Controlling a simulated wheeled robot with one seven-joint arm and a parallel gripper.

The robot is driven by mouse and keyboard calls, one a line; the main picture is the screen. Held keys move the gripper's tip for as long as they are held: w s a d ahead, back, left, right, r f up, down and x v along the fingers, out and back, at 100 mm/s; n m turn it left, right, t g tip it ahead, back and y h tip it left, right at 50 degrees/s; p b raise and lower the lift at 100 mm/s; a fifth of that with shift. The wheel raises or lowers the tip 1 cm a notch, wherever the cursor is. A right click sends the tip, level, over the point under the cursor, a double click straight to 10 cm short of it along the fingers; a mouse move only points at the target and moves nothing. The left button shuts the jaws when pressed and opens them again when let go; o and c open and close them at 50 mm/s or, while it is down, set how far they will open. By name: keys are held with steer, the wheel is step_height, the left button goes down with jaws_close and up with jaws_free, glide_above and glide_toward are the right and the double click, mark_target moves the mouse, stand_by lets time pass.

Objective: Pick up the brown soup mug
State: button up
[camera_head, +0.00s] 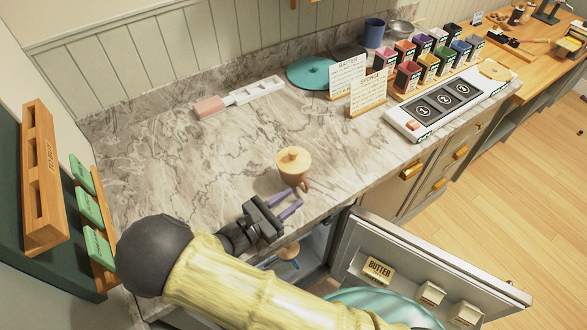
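The brown soup mug (293,168) stands upright on the marble counter, near its front edge. It is light brown with a paler top, and its darker handle (304,186) points toward the front right. My gripper (291,202) is just in front of the mug, with its two purple fingers spread apart and nothing visible between them. The fingers point toward the mug's handle side and look apart from it. Their exact height above the counter is hard to tell.
An open fridge door (400,262) with a butter box (379,269) juts out below the counter. A pink-and-white utensil (238,97) lies behind the mug. Batter and sponge signs, colored containers (407,75) and a numbered tray (449,102) stand right. The marble left of the mug is clear.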

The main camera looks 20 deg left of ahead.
mark_target(305, 190)
steer(key=p+x, duration=0.1)
steer(key=x, duration=0.5)
steer(key=shift+w+d+p, duration=0.1)
steer(key=shift+p, duration=0.3)
jaws_close()
steer(key=shift+r, duration=0.1)
